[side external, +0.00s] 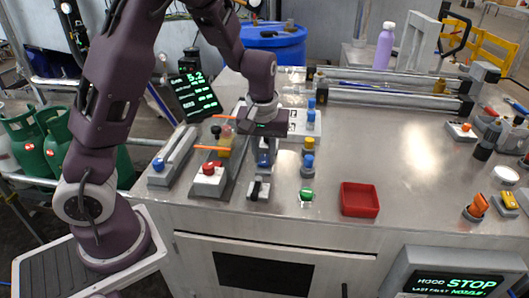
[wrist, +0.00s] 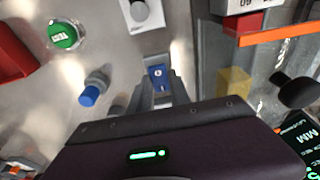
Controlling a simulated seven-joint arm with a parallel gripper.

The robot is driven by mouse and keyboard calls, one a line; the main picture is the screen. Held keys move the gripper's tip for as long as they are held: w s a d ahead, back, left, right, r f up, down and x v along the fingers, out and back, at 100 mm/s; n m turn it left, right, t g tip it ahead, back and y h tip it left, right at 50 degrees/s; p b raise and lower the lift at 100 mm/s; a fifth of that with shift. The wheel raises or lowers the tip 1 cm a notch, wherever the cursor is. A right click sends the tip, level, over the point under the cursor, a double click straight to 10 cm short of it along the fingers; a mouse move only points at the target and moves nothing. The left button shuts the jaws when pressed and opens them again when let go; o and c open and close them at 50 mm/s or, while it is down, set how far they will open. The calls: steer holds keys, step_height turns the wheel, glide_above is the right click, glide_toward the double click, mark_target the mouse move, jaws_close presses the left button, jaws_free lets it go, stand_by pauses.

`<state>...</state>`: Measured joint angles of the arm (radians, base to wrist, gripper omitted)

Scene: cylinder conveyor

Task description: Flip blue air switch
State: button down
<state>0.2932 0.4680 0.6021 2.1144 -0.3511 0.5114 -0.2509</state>
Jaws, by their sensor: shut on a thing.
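The blue air switch (wrist: 158,72) is a small blue block with a white mark, set in a grey housing. In the wrist view it sits at the ends of my gripper's fingers (wrist: 160,84). My gripper (side external: 264,147) points down over it in the side view and is shut on it. A little of the blue switch (side external: 264,160) shows below the fingers; the fingers hide much of it there.
A red button box (side external: 208,173) and orange bars lie left. The table's right middle is clear.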

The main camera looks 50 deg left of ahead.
steer(key=shift+s+d+f+t+y, duration=0.1)
steer(key=shift+s+t+y, duration=0.05)
steer(key=shift+t+y, duration=0.4)
steer(key=shift+s+d+t+y, duration=0.1)
steer(key=shift+s+t+y, duration=0.05)
steer(key=shift+t+y, duration=0.4)
steer(key=c, duration=1.2)
jaws_free()
steer(key=v, duration=0.7)
